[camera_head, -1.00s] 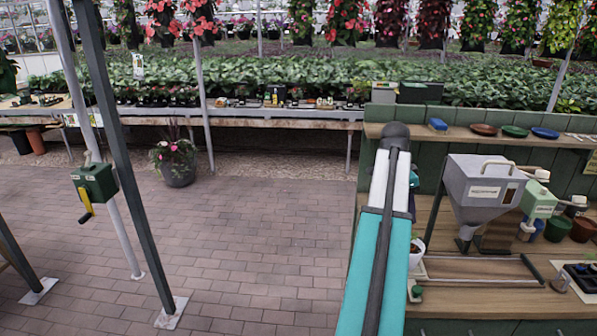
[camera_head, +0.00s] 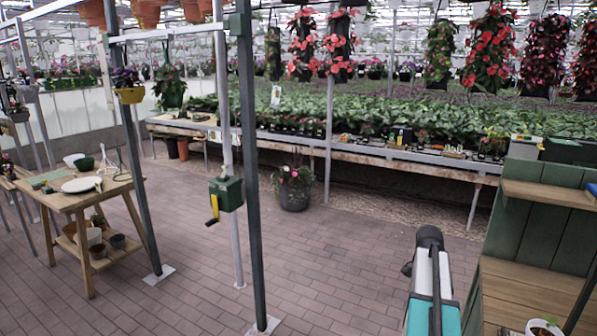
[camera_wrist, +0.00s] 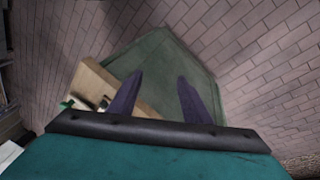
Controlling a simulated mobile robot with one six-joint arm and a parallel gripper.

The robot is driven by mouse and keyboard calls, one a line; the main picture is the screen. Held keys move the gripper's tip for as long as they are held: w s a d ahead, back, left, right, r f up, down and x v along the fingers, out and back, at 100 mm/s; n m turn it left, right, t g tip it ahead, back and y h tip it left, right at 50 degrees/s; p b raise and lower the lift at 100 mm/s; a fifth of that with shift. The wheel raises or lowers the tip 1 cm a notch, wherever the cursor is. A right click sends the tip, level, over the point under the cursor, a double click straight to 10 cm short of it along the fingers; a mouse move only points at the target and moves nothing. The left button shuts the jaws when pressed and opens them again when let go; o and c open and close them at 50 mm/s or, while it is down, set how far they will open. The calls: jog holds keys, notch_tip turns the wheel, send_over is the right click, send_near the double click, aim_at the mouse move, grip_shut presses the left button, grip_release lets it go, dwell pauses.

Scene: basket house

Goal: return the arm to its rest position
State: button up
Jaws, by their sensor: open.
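My arm (camera_head: 431,285), teal and white with a dark joint at its top, shows at the lower right of the head view. My gripper is not seen in that view. In the wrist view my gripper (camera_wrist: 158,98) shows two dark fingers spread apart, with nothing between them. Beyond the fingers lie a dark green flat surface (camera_wrist: 165,58) and a pale wooden edge; I cannot tell how far off they are. Brick paving surrounds them.
A wooden potting bench (camera_head: 530,300) with a green back stands close at the right of my arm. A green crank box (camera_head: 226,194) hangs on posts. A wooden table (camera_head: 75,200) stands at the left. Open brick floor (camera_head: 335,265) lies in the middle.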

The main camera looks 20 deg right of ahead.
jog(key=w+a+f+n+g+b, duration=0.2)
jog(key=a+f+n, duration=0.5)
jog(key=a+f, duration=1.85)
jog(key=s+a+f+n, duration=0.7)
jog(key=s+a+f, duration=0.1)
jog(key=a, duration=0.3)
jog(key=s+a+f+n+y, duration=0.1)
jog(key=s+a+f+n, duration=0.6)
jog(key=s+a+f, duration=0.2)
jog(key=shift+s+a+f+n+g+b, duration=0.15)
jog(key=shift+s+a+n+g+b, duration=0.25)
jog(key=shift+s+a, duration=0.75)
jog(key=shift+w+a, duration=0.1)
jog(key=shift+a, duration=0.05)
